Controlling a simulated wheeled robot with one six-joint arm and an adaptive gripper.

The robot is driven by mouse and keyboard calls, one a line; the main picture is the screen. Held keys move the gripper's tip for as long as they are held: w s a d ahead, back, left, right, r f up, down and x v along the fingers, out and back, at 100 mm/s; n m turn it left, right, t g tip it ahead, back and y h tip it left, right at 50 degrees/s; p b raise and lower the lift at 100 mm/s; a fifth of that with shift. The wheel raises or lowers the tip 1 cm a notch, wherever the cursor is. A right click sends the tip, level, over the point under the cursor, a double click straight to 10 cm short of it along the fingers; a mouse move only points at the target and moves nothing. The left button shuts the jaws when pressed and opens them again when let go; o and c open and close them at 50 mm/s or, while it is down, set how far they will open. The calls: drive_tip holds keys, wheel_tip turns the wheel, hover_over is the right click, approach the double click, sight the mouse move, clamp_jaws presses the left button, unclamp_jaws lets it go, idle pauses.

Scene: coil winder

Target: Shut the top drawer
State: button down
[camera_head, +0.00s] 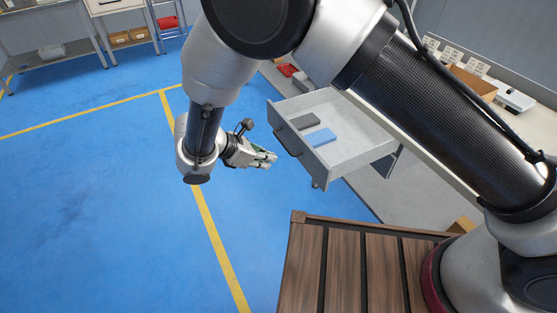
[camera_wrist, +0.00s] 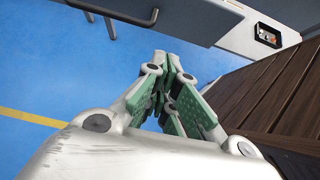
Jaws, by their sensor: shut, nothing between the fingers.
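The top drawer (camera_head: 350,164) is a light grey box standing pulled out from under the worktop in the head view. Its dark bar handle (camera_head: 287,143) is on the front panel, which faces left. A blue block and a dark grey block lie inside it. My gripper (camera_head: 271,160) is shut and empty, just left of the drawer front near the handle; a small gap seems to separate them. In the wrist view, the green-padded fingers (camera_wrist: 173,60) are together, and the handle (camera_wrist: 115,12) shows beyond them at the top left.
A brown slatted wooden platform (camera_head: 340,265) is at the lower right, below the drawer. A long worktop with boxes runs along the right. Blue floor with yellow lines is clear to the left. A bench (camera_head: 60,62) and shelves stand at the far left.

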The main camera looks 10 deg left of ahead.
drive_tip(key=shift+w+d+f, duration=1.05)
drive_tip(key=shift+d, duration=0.3)
drive_tip(key=shift+w+d+f, duration=1)
drive_tip(key=shift+d, duration=0.4)
drive_tip(key=shift+w+d+f, duration=1.05)
drive_tip(key=shift+d, duration=0.3)
drive_tip(key=shift+w+d, duration=0.1)
